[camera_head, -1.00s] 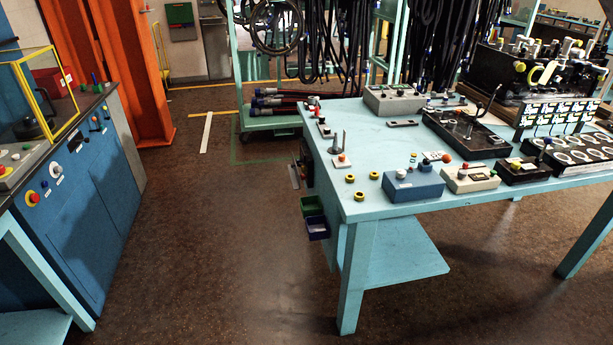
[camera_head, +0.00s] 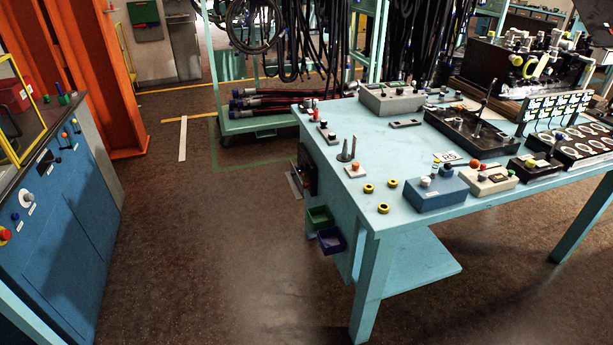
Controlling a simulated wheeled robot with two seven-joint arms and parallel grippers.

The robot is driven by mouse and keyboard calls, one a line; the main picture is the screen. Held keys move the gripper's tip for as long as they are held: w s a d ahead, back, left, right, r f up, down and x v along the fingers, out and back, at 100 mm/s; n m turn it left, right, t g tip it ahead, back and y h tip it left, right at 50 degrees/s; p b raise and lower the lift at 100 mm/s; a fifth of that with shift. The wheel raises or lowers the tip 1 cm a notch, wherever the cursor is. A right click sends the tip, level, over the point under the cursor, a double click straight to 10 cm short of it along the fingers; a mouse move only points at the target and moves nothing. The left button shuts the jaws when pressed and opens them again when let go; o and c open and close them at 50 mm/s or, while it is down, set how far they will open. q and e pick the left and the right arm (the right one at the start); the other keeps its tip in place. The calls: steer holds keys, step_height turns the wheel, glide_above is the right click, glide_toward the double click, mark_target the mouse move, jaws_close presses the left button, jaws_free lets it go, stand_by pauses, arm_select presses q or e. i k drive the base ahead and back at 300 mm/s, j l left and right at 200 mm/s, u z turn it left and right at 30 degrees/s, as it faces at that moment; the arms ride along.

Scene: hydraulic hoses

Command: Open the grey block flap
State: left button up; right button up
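A grey block (camera_head: 392,98) with small knobs on top stands at the back left of the light-blue table (camera_head: 408,160). It is small here, and I cannot make out a flap or whether one is open. A paler grey-white box (camera_head: 490,179) with an orange-red knob sits near the table's front edge, beside a blue box (camera_head: 437,194). Neither of my grippers is in view.
A blue cabinet (camera_head: 62,215) stands at the left, with an orange column (camera_head: 105,75) behind it. Open brown floor (camera_head: 215,240) lies between cabinet and table. Green and blue bins (camera_head: 331,240) stick out from the table's left side. A hose rack stands behind.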

mark_target(296, 178)
steer(key=i+j+z, duration=0.2)
steer(key=z, duration=0.2)
steer(key=i+j+z, duration=0.2)
steer(key=z, duration=0.25)
steer(key=i+j+z, duration=0.1)
steer(key=j+z, duration=0.3)
steer(key=i+j+z, duration=0.15)
steer(key=j, duration=0.65)
steer(key=i+j+z, duration=0.2)
steer(key=j, duration=0.65)
steer(key=j+z, duration=0.15)
steer(key=j, duration=0.65)
